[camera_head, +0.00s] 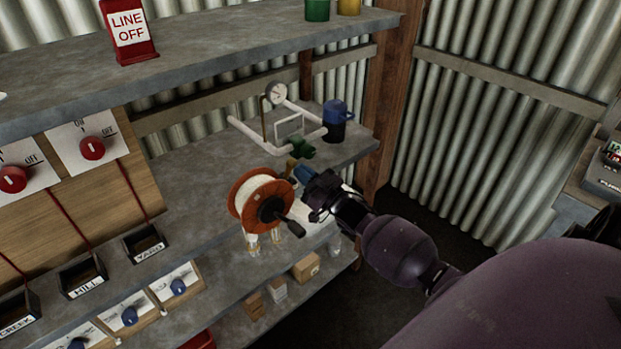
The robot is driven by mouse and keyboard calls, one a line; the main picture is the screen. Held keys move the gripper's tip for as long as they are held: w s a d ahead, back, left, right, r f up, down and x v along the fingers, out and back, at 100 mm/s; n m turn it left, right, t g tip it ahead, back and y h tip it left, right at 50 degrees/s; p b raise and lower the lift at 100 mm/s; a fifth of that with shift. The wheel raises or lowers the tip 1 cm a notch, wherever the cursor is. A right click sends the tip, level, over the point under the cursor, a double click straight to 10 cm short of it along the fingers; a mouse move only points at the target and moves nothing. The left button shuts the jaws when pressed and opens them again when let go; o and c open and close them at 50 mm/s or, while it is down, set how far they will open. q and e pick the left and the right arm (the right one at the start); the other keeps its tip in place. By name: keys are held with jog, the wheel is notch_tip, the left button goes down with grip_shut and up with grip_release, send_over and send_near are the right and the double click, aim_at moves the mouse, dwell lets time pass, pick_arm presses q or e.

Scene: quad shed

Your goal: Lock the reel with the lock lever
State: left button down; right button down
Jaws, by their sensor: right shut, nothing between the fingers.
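The reel (246,193) has orange-red flanges and is wound with white line. It stands on the grey shelf, with a dark hub and a dark crank handle (291,227) facing me. My right gripper (303,174) comes in from the right and sits just right of the reel's upper rim. It is shut with nothing in it. A small brownish piece (290,165) shows just past its tip; I cannot tell whether this is the lock lever or whether the gripper touches it. My left gripper is not in view.
Red-knob switch panels (92,148) and labelled bins (144,243) stand left. An upper shelf (215,42) overhangs the back. Small boxes (306,267) sit below.

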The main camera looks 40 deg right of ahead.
aim_at(293, 159)
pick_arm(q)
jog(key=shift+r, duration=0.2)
